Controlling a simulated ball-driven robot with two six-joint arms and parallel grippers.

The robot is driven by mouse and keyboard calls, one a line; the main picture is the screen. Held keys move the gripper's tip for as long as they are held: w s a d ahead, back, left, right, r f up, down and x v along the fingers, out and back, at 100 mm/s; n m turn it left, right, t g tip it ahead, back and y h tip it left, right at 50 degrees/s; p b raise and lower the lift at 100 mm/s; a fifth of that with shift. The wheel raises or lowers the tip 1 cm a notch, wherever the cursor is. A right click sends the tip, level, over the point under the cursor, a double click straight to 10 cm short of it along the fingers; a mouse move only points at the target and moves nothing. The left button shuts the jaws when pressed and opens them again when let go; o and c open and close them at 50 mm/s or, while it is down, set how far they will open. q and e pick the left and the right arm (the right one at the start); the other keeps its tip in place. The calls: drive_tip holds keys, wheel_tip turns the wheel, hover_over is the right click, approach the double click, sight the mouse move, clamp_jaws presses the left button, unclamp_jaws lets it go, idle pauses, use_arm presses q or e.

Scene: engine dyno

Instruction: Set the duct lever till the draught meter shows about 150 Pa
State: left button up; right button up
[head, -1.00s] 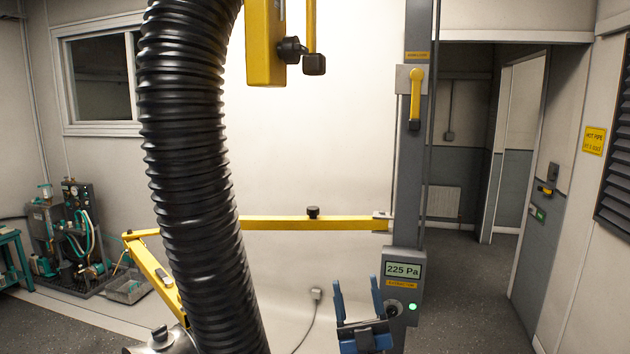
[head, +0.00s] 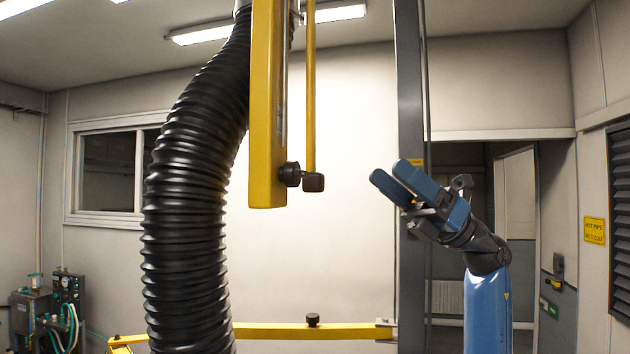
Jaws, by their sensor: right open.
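A thin yellow lever-like rod (head: 310,100) hangs beside the thick yellow post (head: 266,110), with a black block (head: 313,182) at its lower end. I cannot tell for sure that it is the duct lever. The draught meter is outside the head view now; one second ago it read 225 Pa. My right gripper (head: 391,172) is open and empty, raised in front of the grey column, to the right of the rod and apart from it. It hides most of the column's yellow handle. My left gripper is not in view.
A black ribbed duct (head: 187,220) hangs left of the post. A yellow horizontal bar (head: 270,331) with a black knob crosses low to the grey column (head: 410,90). Pale wall shows between the rod and my gripper. A doorway is at right.

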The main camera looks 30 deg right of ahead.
wheel_tip(320, 180, up, 4)
drive_tip(key=a+t+h, duration=0.2)
drive_tip(key=h, duration=0.2)
drive_tip(key=m+t+h, duration=0.2)
drive_tip(key=m+h, duration=0.2)
drive_tip(key=h, duration=0.4)
approach(324, 180)
drive_tip(key=w, duration=0.1)
drive_tip(key=p+x, duration=0.1)
drive_tip(key=x, duration=0.2)
drive_tip(key=p+x, duration=0.1)
drive_tip(key=x, duration=0.2)
drive_tip(key=p+x, duration=0.1)
drive_tip(key=x, duration=0.2)
drive_tip(key=shift+s+a, duration=0.35)
drive_tip(key=shift+w+a+p, duration=0.3)
drive_tip(key=shift+w+a, duration=0.1)
drive_tip(key=shift+w, duration=0.15)
drive_tip(key=shift+w+a, duration=0.15)
drive_tip(key=shift+a, duration=0.1)
drive_tip(key=shift+f, duration=0.1)
clamp_jaws()
